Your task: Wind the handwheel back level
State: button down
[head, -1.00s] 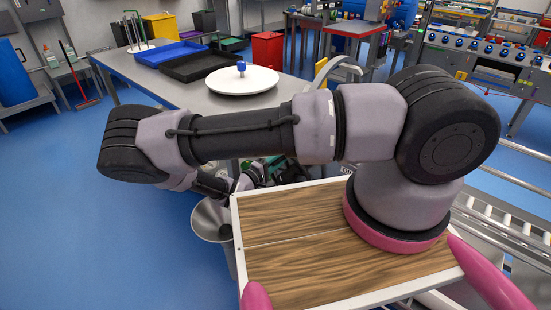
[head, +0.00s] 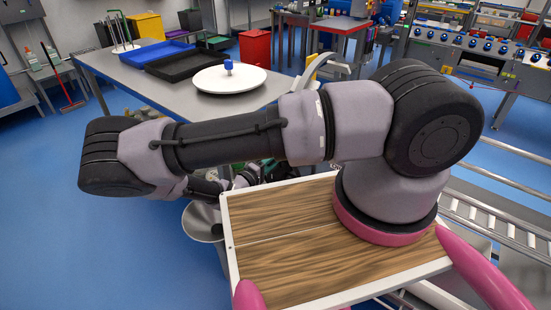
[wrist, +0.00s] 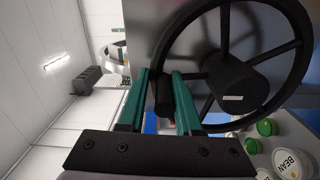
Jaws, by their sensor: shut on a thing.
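The handwheel (wrist: 158,60) is black, with a round rim, several spokes and a thick hub (wrist: 238,83) bearing a small pale label. It fills the upper right of the wrist view. My gripper (wrist: 162,82) has green fingers on both sides of a dark grip (wrist: 163,98) at the wheel's left rim and is shut on it. The grip's far end is partly hidden by the fingers. In the head view my arm hides the wheel, and I cannot make out the grip there.
A grey table (head: 190,98) carries a white turntable (head: 231,79) and a black tray (head: 186,65). A roller conveyor (head: 495,225) lies right. Blue floor is open at left.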

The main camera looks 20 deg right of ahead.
jog(key=c, duration=0.8)
grip_release()
jog(key=shift+f, duration=0.45)
jog(key=shift+o, duration=0.2)
jog(key=shift+r, duration=0.1)
jog(key=shift+a+r, duration=0.1)
jog(key=v, duration=1)
jog(key=shift+s+a, duration=0.25)
jog(key=shift+r, duration=0.1)
